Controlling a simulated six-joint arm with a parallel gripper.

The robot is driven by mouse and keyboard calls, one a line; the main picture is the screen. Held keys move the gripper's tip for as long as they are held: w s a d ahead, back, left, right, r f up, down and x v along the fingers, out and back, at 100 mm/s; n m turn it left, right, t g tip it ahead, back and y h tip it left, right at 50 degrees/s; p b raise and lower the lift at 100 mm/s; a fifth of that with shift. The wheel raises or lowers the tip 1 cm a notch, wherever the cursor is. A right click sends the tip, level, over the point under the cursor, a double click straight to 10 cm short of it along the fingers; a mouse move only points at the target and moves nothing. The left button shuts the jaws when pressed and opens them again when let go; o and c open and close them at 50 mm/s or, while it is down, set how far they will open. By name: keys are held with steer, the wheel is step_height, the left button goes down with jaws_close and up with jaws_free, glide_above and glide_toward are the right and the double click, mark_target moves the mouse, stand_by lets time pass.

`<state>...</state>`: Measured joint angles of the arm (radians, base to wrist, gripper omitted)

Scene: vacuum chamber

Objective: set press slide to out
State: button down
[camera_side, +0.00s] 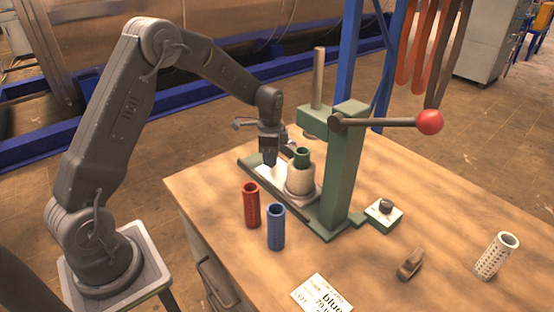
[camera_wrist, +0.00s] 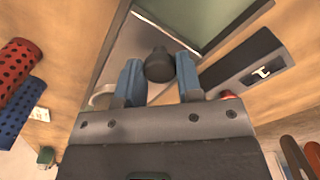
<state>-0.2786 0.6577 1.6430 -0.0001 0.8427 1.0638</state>
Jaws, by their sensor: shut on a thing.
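The green arbor press (camera_side: 343,170) stands on the wooden bench. Its slide carries a pale cup (camera_side: 300,182) with a green sleeve (camera_side: 301,157) in it, roughly below the ram; the exact slide position is hard to tell. My gripper (camera_side: 270,160) is low beside the cup, on its left. In the wrist view my gripper's blue fingers (camera_wrist: 158,72) are shut on a dark round knob (camera_wrist: 158,60), which appears to be the slide's knob. The knob is hidden behind my gripper in the side view.
A red perforated tube (camera_side: 251,205) and a blue one (camera_side: 276,227) stand close in front of the press. The red-balled press lever (camera_side: 385,122) sticks out right.

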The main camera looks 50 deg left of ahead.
steer(key=a, duration=0.8)
steer(key=shift+a, duration=0.25)
steer(key=c, duration=0.8)
jaws_free()
step_height(320, 180, up, 14)
steer(key=shift+f, duration=0.1)
